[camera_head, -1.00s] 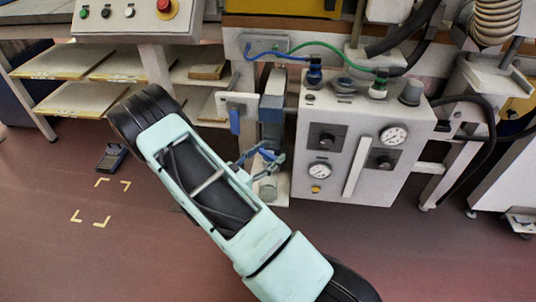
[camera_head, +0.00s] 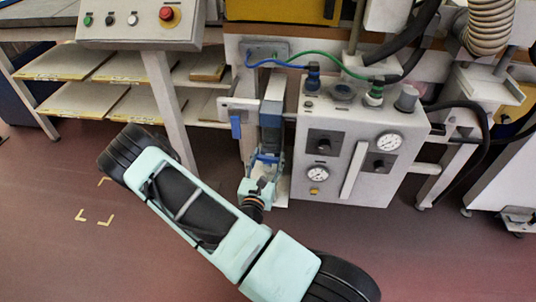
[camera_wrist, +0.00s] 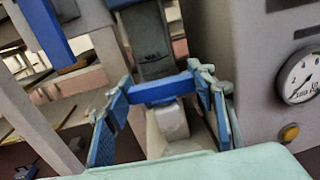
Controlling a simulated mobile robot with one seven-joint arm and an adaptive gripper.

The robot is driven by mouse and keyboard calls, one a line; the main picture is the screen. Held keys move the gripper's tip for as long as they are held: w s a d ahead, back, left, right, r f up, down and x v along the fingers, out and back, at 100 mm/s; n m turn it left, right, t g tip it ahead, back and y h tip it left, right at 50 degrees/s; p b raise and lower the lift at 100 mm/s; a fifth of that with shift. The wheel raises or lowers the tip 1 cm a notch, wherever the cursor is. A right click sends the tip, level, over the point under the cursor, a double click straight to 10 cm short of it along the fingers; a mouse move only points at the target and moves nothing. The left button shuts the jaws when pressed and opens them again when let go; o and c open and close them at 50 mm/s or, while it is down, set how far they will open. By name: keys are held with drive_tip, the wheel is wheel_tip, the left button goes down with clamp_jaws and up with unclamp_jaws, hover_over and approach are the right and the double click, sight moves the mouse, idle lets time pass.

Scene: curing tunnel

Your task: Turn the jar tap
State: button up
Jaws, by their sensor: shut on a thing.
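The jar (camera_head: 272,110) is a tall grey vessel mounted at the left side of the white gauge panel; its dark lower part (camera_wrist: 155,45) fills the top middle of the wrist view. Below it runs the tap's blue crossbar (camera_wrist: 165,90), lying nearly level above a pale block (camera_wrist: 171,118). My gripper (camera_head: 266,163) is at the jar's lower end. In the wrist view its blue-padded fingers (camera_wrist: 166,86) stand on either side of the crossbar, shut on it. In the head view the gripper mostly hides the tap.
The white panel (camera_head: 340,180) with gauges and knobs stands close on the right. A blue lever (camera_head: 235,126) hangs on a pale bracket just left of the jar; it also shows in the wrist view (camera_wrist: 47,30). Blue and green hoses run above. Shelves (camera_head: 125,105) stand behind left.

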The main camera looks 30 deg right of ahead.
drive_tip(key=shift+n+t+y+p, duration=0.35)
drive_tip(key=shift+n+t+y, duration=0.2)
drive_tip(key=shift+y, duration=0.25)
drive_tip(key=o, duration=1.2)
drive_tip(key=v, duration=1.2)
